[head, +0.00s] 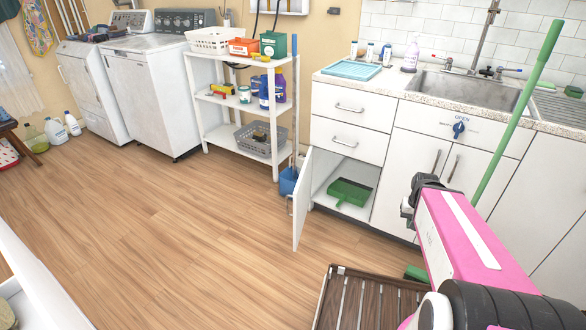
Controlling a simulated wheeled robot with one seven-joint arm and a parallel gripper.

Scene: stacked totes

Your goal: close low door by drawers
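The low white door (301,200) stands open below the two drawers (348,119) of the counter unit. It swings out to the left, so I see it nearly edge-on, and the cabinet interior shows to its right. A green dustpan (350,192) lies inside on the cabinet floor. My gripper (408,207) is at the end of my pink arm, right of the open door and in front of the sink cabinet, apart from the door. Its fingers are small and dark, partly hidden by the arm, and I cannot tell whether they are open.
A slatted wooden rack (372,303) lies on the floor at the front, below the cabinet. A green broom (519,110) leans across the sink cabinet. A blue dustpan (288,180) stands behind the door, beside the white shelf (212,121). The wooden floor (170,230) left of the door is clear.

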